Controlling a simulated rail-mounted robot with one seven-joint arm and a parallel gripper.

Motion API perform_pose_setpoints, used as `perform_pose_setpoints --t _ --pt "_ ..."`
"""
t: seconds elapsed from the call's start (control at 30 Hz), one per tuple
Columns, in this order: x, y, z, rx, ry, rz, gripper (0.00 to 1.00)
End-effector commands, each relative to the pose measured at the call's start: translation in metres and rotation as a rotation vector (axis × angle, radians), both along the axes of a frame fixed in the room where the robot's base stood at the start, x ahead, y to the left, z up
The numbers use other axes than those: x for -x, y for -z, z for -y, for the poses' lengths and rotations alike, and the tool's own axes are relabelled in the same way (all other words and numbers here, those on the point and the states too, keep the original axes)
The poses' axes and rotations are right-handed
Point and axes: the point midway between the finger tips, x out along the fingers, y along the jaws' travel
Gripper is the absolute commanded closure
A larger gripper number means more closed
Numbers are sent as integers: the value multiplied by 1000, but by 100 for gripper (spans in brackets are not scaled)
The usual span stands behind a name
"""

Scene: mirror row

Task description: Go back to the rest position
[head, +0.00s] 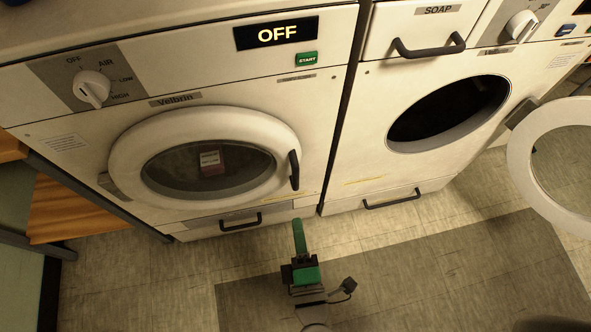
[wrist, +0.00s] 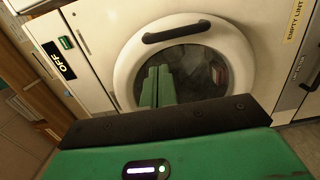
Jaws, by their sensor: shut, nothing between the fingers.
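My gripper (head: 299,228) is green and shut, with nothing between its fingers. In the head view it hangs above the floor in front of the left machine, below its round door. In the wrist view the gripper (wrist: 158,75) shows as two green fingers side by side, in front of a round door. The left machine (head: 330,95) has its round door (head: 125,150) closed. A small red and white box (head: 211,162) shows behind the glass. Its display (head: 278,34) reads OFF, and the display (wrist: 58,60) also shows in the wrist view.
The right machine (head: 345,165) has its round door (head: 520,170) swung open to the right, and its drum is dark. A soap drawer (head: 385,20) sits above it, shut. A wooden shelf (head: 75,205) stands at the left. A dark mat (head: 420,275) covers the mostly clear floor.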

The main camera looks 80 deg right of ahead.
Motion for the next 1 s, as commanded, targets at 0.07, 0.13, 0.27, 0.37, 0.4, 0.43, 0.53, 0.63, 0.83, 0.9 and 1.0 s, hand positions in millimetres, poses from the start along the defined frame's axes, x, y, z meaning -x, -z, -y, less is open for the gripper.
perform_pose_setpoints --t 0.07,0.13,0.27,0.37,0.4,0.43,0.53,0.63,0.83,0.9,1.0 --pt "0 0 -1 0 0 0 100" --pt "0 0 0 0 0 0 100" --pt "0 0 0 0 0 1 100" --pt "0 0 0 0 -1 1 100" --pt "0 0 0 0 -1 1 100" --pt "0 0 0 0 -1 1 100" --pt "-31 -20 7 -57 -32 117 100" --pt "-92 -63 12 -188 -123 343 100" --pt "-208 -189 -24 -486 -436 799 100" --pt "-235 -241 -48 -583 -570 935 100" --pt "-259 -320 -87 -711 -777 1108 100"
